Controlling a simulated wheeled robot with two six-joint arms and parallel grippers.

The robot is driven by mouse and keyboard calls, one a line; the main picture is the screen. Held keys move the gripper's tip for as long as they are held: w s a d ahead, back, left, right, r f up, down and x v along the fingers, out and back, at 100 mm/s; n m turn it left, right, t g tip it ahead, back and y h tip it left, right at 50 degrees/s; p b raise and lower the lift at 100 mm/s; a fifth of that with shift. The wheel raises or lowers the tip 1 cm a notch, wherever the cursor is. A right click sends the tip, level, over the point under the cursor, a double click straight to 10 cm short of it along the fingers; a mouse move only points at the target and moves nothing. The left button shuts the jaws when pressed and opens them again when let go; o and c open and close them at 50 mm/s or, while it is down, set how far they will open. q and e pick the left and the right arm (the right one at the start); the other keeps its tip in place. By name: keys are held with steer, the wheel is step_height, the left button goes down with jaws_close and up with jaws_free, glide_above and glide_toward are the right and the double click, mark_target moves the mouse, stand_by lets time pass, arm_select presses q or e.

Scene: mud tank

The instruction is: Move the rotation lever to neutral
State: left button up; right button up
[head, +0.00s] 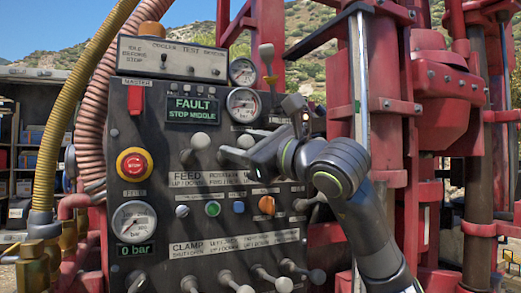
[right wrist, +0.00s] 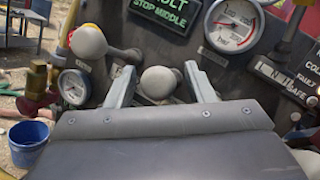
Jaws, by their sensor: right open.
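The rotation lever (head: 245,141), with a pale round knob, stands on the dark control panel (head: 160,225) above a partly hidden label. My right gripper (head: 238,150) reaches in from the right and is open. In the right wrist view, the lever knob (right wrist: 160,82) sits between the two spread fingers (right wrist: 162,88), with gaps on both sides, so it is not gripped. The lever's shaft is mostly hidden. The feed lever (head: 201,142) is just to the left; its knob also shows in the right wrist view (right wrist: 88,40). My left gripper is not in view.
A green display (head: 193,110) reads "FAULT STOP MIDDLE". A red stop button (head: 134,164), gauges (head: 243,105) and a lower row of levers (head: 228,278) crowd the panel. Red machinery (head: 440,85) stands at the right. A blue bucket (right wrist: 28,143) is at the lower left.

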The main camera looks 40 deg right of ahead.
steer(key=b+v, duration=0.9)
steer(key=v, duration=0.8)
steer(key=shift+s+b, duration=0.15)
steer(key=shift+b, duration=0.2)
steer(key=shift+f, duration=0.1)
